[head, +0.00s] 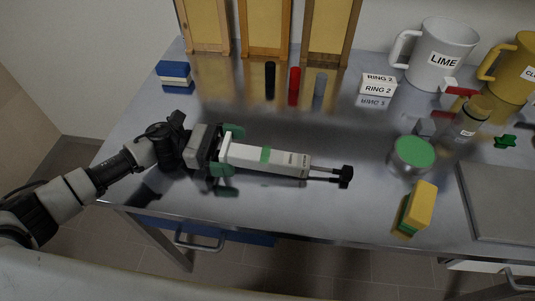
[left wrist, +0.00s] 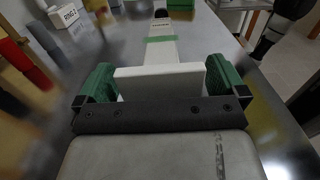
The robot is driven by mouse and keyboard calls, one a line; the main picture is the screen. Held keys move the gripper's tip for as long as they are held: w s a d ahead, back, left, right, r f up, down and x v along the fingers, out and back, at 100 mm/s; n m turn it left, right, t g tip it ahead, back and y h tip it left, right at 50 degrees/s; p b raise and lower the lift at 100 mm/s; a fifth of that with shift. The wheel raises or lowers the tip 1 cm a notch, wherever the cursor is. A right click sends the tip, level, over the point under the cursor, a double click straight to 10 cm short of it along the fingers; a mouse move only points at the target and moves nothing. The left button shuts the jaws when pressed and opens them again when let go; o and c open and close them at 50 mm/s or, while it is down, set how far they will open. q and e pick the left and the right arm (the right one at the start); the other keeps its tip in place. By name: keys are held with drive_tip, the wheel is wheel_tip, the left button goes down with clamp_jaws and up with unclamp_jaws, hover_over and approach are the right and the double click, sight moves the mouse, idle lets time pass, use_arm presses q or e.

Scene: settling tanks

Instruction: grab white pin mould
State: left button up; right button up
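The white pin mould (head: 270,160) is a long pale body with a green band, a wider end plate, and thin dark rods ending in a black piece at its right end. It lies roughly level over the front left of the steel table. My left gripper (head: 226,150) is at its left end, with green pads on both sides of the end plate. In the left wrist view the white end plate (left wrist: 160,82) fills the space between the pads of the gripper (left wrist: 162,85) and appears to touch both. Whether the mould rests on the table is unclear. My right gripper is not in view.
A green-lidded jar (head: 412,155) and a yellow-green sponge (head: 418,207) stand right of the mould. Behind are black (head: 270,80), red (head: 294,80) and grey cylinders (head: 320,84), a RING 2 block (head: 378,86) and a LIME mug (head: 440,55). The table's front edge is close.

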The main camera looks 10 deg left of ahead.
use_arm(q)
drive_tip(key=shift+s+a, duration=0.1)
drive_tip(key=shift+a, duration=0.25)
drive_tip(key=shift+c, duration=1.1)
drive_tip(key=shift+a, duration=0.1)
drive_tip(key=shift+c, duration=2.5)
drive_tip(key=shift+d, duration=0.25)
drive_tip(key=shift+c, duration=1.3)
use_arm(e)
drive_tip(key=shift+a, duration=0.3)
use_arm(q)
drive_tip(key=shift+r, duration=0.15)
